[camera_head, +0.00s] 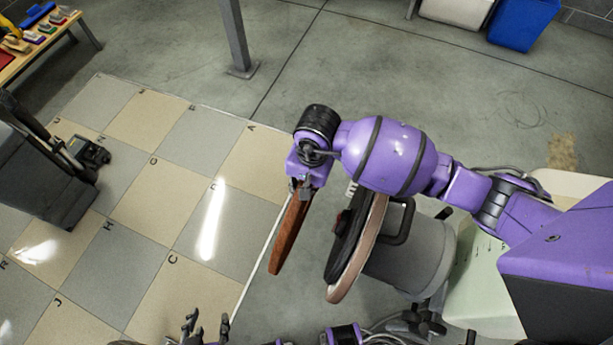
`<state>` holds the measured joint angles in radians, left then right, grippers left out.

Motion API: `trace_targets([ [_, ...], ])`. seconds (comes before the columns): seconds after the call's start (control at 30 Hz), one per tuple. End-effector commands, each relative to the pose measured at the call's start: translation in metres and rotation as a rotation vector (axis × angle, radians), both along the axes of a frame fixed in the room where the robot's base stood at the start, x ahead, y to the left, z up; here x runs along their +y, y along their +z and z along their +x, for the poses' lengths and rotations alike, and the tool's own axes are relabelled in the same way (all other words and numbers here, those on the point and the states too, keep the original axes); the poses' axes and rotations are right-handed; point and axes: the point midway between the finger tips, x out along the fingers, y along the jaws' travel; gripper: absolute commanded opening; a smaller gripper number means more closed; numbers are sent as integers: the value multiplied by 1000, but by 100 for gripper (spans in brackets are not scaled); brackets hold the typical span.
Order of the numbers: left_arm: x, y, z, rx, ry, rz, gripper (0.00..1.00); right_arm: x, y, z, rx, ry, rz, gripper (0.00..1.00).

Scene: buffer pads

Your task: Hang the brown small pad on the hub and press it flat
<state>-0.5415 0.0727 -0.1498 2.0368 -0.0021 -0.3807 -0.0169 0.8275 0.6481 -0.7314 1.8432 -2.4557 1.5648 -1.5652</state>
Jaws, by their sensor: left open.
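A reddish-brown pad (289,236) hangs edge-on, tilted, below my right gripper (303,184). The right gripper's fingers are at the pad's upper edge and appear shut on it. Just right of it is a grey machine (420,252) with a black disc (343,245) and a pinkish-brown rim (350,277) on its left-facing side. The pad is apart from that disc. The hub itself is hard to make out, with the purple arm covering the top of the machine. My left gripper (206,327) is at the bottom edge, fingers spread and empty.
Checkered floor tiles (150,200) with letters lie to the left. A dark machine (45,170) stands at the left edge. A wooden bench (45,45) with coloured items is at the top left. A metal post (233,35) and a blue bin (522,22) stand at the back.

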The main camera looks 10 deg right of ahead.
Motion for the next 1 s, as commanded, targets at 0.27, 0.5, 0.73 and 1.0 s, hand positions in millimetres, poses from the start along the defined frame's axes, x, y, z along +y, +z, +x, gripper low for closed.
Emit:
trace_targets([
  [0.27, 2, -1, -8, 16, 3, 2, 41, -19, 0, -12, -1, -1, -1, 0],
  [0.5, 2, 3, -5, 10, 4, 2, 41, -35, -2, -23, -1, 0, -2, 0],
  [0.73, 1, 7, -3, 3, 4, -1, 41, -50, -4, -33, -1, 0, -1, 0],
  [1.0, 1, 8, -2, 0, 4, -2, 41, -58, -5, -38, -3, 2, 0, 0],
])
